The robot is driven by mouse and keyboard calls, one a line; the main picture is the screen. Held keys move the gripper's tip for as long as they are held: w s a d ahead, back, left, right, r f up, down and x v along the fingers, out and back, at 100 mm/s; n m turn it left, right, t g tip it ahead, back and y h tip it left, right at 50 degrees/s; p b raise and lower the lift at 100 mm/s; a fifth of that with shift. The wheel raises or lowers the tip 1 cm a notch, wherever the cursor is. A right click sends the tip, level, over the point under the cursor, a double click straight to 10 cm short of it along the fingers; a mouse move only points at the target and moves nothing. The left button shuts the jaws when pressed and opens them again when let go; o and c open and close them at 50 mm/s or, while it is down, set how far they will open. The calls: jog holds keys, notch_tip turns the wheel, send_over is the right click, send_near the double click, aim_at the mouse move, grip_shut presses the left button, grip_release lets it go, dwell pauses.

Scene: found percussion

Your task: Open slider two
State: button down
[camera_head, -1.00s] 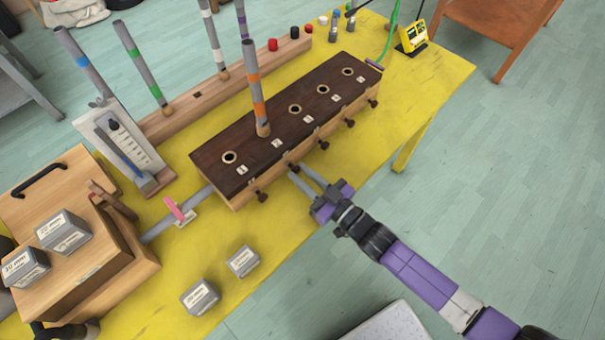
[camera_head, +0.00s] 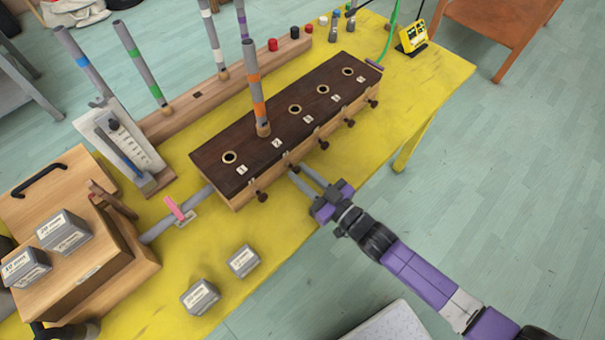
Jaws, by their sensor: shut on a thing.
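A long wind chest (camera_head: 215,160) with a dark brown top and a light wood front lies across the yellow table. Its top has a row of numbered holes, and a grey tube with orange bands (camera_head: 258,95) stands upright at the hole by label 2 (camera_head: 277,143). Small dark slider knobs stick out along the front edge. My gripper (camera_head: 295,171) comes from the lower right and is shut on the slider two knob, which its fingers mostly hide. How far slider two is out cannot be told.
The slider one knob (camera_head: 262,196) is close left of my fingers, and the slider three knob (camera_head: 323,145) is close right. Two grey weights (camera_head: 200,297) lie on the yellow table (camera_head: 225,245) in front. A wooden rack (camera_head: 190,103) with more tubes stands behind.

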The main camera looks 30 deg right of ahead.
aim_at(298, 172)
jog(key=shift+d, duration=0.1)
jog(key=shift+v, duration=1.5)
jog(key=c, duration=1.2)
grip_release()
jog(key=shift+c, duration=0.2)
jog(key=shift+b+v, duration=0.45)
jog(key=shift+v, duration=3.4)
